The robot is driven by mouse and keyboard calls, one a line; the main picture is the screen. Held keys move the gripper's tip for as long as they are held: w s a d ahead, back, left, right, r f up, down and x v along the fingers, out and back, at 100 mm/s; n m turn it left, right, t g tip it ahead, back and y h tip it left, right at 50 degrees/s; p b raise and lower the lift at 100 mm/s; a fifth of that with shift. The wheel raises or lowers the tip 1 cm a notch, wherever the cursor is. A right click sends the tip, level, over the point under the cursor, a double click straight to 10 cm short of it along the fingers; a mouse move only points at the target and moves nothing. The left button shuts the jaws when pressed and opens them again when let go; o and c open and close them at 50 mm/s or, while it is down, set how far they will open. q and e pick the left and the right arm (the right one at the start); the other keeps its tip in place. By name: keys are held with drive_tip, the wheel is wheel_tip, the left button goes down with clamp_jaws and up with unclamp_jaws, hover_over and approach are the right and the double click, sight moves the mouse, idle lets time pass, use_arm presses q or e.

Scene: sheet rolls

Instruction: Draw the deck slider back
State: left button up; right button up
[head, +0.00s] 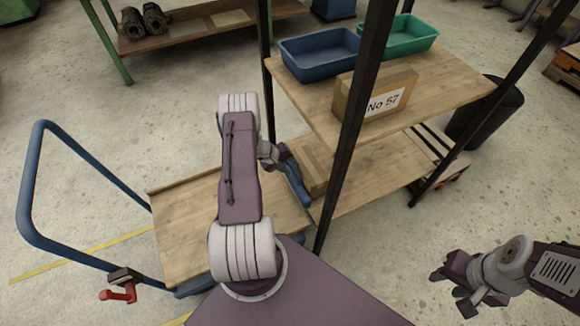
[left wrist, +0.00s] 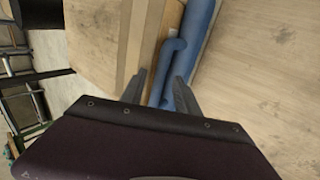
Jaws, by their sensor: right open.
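The cart's wooden deck (head: 180,220) lies low on the left, partly hidden by my left arm. A blue tube (head: 296,185) with a bent end runs along the deck's right side, beside the shelf post. It also shows in the left wrist view (left wrist: 195,35). I cannot tell for sure which part is the deck slider. My left gripper (head: 280,157) is over the blue tube. In the left wrist view its two fingers (left wrist: 161,78) are apart, with the bent blue tube showing between them. My right gripper (head: 453,287) is open and empty above the floor at lower right.
A wooden shelf rack with dark posts (head: 345,135) stands right of the deck. It holds a blue bin (head: 320,52), a green bin (head: 408,36) and a carton (head: 372,95). The cart's blue push handle (head: 28,185) and a red-handled part (head: 120,293) are at left.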

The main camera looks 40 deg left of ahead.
use_arm(q)
drive_tip(key=shift+c, duration=0.4)
clamp_jaws()
idle(0.9)
